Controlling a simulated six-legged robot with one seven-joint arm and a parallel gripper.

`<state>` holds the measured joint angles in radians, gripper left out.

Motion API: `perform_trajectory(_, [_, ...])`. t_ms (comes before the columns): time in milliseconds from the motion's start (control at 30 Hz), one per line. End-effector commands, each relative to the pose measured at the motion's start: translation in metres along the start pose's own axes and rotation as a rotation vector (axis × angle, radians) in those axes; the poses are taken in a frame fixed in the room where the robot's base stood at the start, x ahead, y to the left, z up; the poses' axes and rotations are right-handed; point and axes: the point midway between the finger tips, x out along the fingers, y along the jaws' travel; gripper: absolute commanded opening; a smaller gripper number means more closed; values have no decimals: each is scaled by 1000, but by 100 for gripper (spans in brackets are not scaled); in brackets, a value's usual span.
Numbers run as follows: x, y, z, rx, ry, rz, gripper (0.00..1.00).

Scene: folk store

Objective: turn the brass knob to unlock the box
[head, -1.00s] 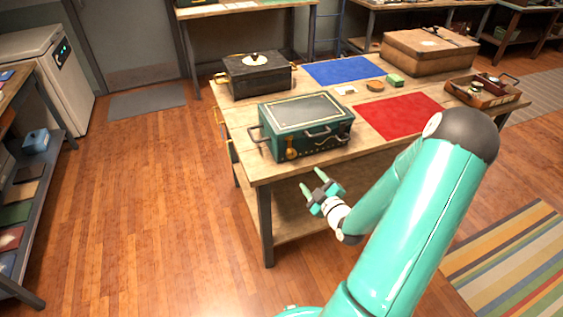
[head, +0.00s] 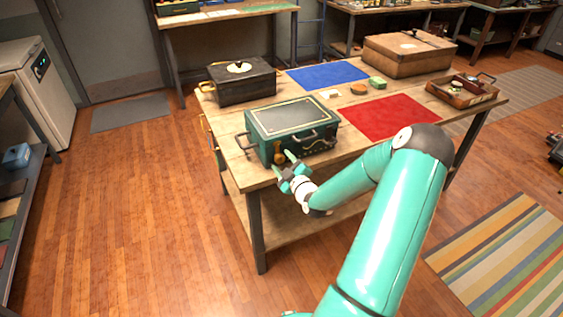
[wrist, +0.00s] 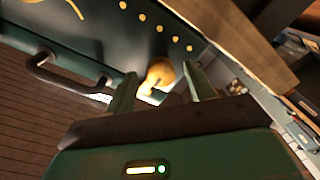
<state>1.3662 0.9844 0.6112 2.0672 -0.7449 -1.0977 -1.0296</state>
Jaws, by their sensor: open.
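The teal metal box (head: 293,120) stands on the wooden table with its lid down. Its brass knob (head: 278,153) is low on the front face, left of the front handle. My gripper (head: 282,162) is open, close in front of the knob. In the wrist view the knob (wrist: 158,74) appears between the tips of my two green fingers (wrist: 159,72), with a gap visible on each side. I cannot tell whether the fingertips reach past it. The knob's lower part is bright with glare.
A dark handle (wrist: 62,78) juts from the box in the wrist view. A black box (head: 240,84) stands behind it on the table (head: 355,147). A red mat (head: 390,117) and blue mat (head: 328,75) lie flat. A wooden tray (head: 462,95) is at the right.

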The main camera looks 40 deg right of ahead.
Motion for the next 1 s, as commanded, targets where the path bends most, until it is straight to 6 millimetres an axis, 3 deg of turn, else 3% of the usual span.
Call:
perform_trajectory(133, [10,-1,-1,0,0,0,54])
perform_trajectory(400, [11,-1,-1,0,-1,0,54])
perform_trajectory(633, [11,-1,-1,0,-1,0,9])
perform_trajectory(1000, [11,-1,-1,43,1,1,9])
